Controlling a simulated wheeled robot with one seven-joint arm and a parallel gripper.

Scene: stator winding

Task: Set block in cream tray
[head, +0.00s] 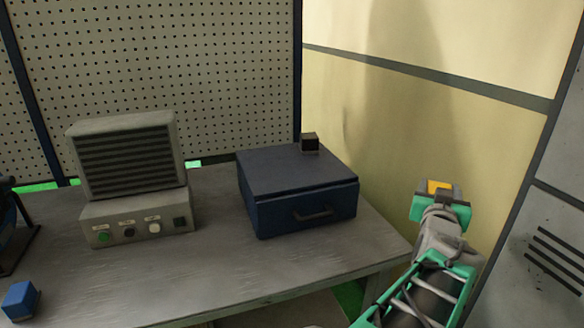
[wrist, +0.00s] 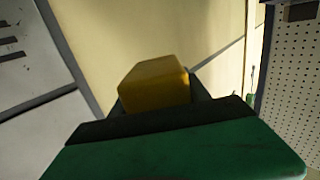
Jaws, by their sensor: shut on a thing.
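A yellow block (head: 437,187) is held in my gripper (head: 440,194), raised at the right of the head view, beyond the table's right end and in front of the cream wall. In the wrist view the yellow block (wrist: 155,84) sits between the dark fingers, its top sticking out past them. My gripper is shut on it. No cream tray shows in either view.
A grey locker (head: 550,235) stands at right.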

